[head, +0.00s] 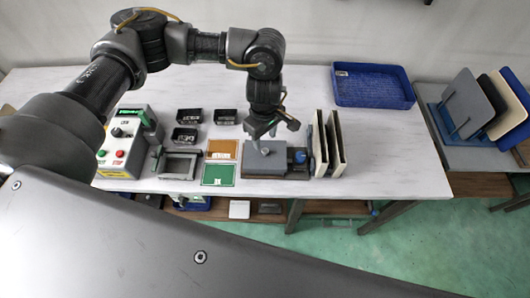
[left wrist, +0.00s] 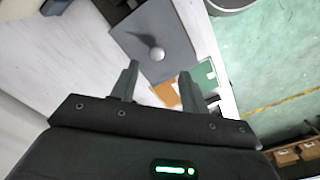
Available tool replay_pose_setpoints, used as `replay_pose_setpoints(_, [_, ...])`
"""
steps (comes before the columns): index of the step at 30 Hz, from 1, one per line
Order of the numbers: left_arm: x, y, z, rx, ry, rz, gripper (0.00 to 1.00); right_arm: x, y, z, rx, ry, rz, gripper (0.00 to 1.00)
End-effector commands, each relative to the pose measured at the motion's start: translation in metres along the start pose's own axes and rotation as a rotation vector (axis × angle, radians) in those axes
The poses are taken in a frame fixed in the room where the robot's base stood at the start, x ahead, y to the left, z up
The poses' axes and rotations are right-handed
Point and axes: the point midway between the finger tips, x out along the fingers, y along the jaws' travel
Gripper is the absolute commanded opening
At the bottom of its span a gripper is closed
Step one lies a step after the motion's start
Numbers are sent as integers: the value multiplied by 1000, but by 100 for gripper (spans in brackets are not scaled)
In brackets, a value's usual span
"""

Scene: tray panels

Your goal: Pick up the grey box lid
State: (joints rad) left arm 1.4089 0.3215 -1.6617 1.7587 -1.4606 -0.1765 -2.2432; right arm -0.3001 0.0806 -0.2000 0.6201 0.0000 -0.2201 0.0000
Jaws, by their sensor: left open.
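The grey box lid (head: 277,165) is a flat grey plate with a small round pale knob (head: 265,150). It lies near the front edge of the table. My left gripper (head: 270,132) points down over the lid, with its fingers open and nothing between them. In the left wrist view the lid (left wrist: 177,43) and its knob (left wrist: 156,54) lie beyond the open fingertips (left wrist: 158,73), roughly midway between them. The gripper looks apart from the knob. My right gripper is not in view.
Upright beige panels (head: 337,145) stand close to the right of the lid. Orange (head: 222,149) and green (head: 218,175) cards lie to its left, with small black bins (head: 189,116) and a control box (head: 121,150) farther left. A blue tray (head: 372,87) is at back right.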

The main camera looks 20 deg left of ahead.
Motion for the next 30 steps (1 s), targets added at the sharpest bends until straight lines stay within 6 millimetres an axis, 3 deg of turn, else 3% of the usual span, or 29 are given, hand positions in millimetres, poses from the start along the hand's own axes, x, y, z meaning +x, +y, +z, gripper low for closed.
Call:
replay_pose_setpoints(4, [15,0,0,-2,-1,-1,46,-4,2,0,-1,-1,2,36])
replay_pose_setpoints(12, [24,1,0,-2,0,-2,46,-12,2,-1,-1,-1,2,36])
replay_pose_setpoints(17, [45,3,-2,-3,1,-4,46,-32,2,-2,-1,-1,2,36])
replay_pose_setpoints(22, [67,4,-2,-1,0,-1,46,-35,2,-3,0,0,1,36])
replay_pose_setpoints(30, [72,5,-2,-1,0,1,46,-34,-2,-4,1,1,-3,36])
